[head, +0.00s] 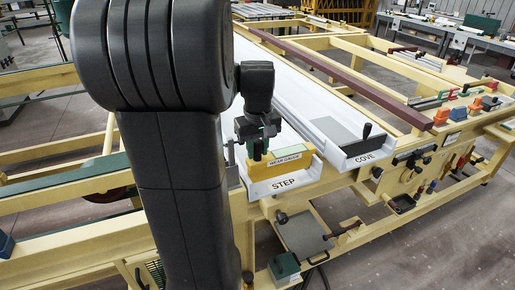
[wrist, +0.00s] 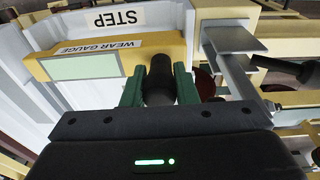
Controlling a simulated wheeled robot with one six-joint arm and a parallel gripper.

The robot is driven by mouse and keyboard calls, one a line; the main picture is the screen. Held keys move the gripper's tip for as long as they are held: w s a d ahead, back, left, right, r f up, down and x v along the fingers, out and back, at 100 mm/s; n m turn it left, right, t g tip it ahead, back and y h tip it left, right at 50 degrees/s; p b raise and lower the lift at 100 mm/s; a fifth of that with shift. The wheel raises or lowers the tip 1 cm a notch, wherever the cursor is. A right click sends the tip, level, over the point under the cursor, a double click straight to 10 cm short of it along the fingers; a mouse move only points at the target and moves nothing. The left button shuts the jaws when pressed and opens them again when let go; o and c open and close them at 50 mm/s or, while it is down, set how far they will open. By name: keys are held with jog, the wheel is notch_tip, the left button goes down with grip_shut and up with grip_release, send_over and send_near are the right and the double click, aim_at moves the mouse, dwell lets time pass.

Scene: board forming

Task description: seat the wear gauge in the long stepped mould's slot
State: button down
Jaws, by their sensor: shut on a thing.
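The wear gauge (head: 292,164) is a yellow block with a white "WEAR GAUGE" label and a pale green top panel. It is at the near end of the white long stepped mould (head: 312,173), labelled "STEP". In the wrist view the gauge (wrist: 50,70) lies beside the mould's end wall (wrist: 150,13). My gripper (wrist: 159,90) has its green fingers shut around the gauge's black upright handle (wrist: 160,72). In the head view my gripper (head: 258,146) is over the gauge's left end. The gauge's underside and the slot are hidden, so I cannot tell how deep it sits.
A second white mould labelled "COVE" (head: 367,158) with a black handle lies to the right. A dark red bar (head: 375,92) runs beyond it. Clamps and tools line the yellow frame (head: 450,127) at right. A grey metal bracket (wrist: 232,38) stands close to the gripper in the wrist view.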

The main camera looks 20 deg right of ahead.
jog(key=shift+r+p, duration=0.55)
jog(key=shift+r, duration=0.25)
jog(key=shift+p, duration=0.3)
dwell(1.1)
jog(key=shift+f+b, duration=0.8)
jog(key=shift+f, duration=0.45)
jog(key=c, duration=1.1)
grip_release()
jog(key=shift+d, duration=0.15)
jog(key=shift+o, duration=0.2)
notch_tip(320, 180, up, 14)
jog(key=s, duration=0.1)
jog(key=shift+s+a, duration=0.2)
jog(key=shift+s, duration=0.2)
jog(key=shift+f, duration=0.25)
